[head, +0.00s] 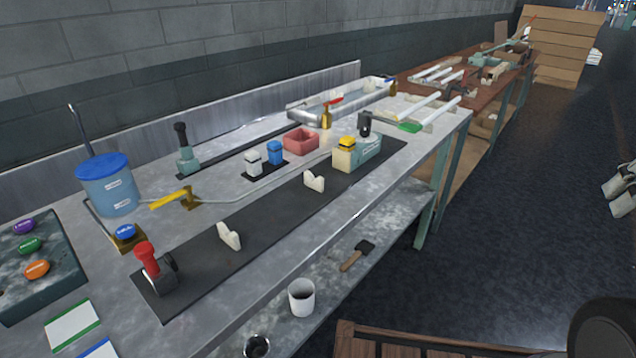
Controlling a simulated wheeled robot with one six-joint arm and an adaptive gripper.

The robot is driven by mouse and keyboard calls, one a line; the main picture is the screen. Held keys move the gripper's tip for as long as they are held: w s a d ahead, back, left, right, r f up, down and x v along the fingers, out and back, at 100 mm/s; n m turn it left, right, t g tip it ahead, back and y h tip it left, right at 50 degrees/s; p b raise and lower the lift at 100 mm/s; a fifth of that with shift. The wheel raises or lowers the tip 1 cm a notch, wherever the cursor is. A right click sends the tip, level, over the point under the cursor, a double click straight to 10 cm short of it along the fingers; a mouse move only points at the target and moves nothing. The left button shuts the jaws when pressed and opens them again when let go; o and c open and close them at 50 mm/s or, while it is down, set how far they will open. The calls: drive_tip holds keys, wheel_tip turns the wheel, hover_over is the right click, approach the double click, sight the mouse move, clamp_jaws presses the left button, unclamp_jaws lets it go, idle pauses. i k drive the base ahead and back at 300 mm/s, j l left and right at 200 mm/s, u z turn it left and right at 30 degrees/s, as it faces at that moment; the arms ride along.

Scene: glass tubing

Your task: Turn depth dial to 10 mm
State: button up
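No knob shows a readable label or scale at this size, so I cannot tell which is the depth dial or how it is set. A yellow-topped cream block (345,152) sits on a pale green base at the far end of the dark strip on the bench. A black knob (365,124) stands on that base. A blue knob (125,232) sits on a brass-coloured base at the near left. A dark box (50,277) at the left edge carries purple (23,227), green (30,245) and orange (37,269) knobs. My gripper is not in view.
The grey bench (240,310) holds a red-handled clamp (150,268), a blue-lidded bucket (108,190), a yellow lever (172,199), a red tray (301,142) and two white supports on the strip. The dark floor (500,220) at right is mostly clear.

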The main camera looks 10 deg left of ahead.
sight(364, 130)
drive_tip(key=i+l+u, duration=0.25)
drive_tip(key=u, duration=0.15)
drive_tip(key=i+l+u, duration=0.25)
drive_tip(key=u, duration=0.15)
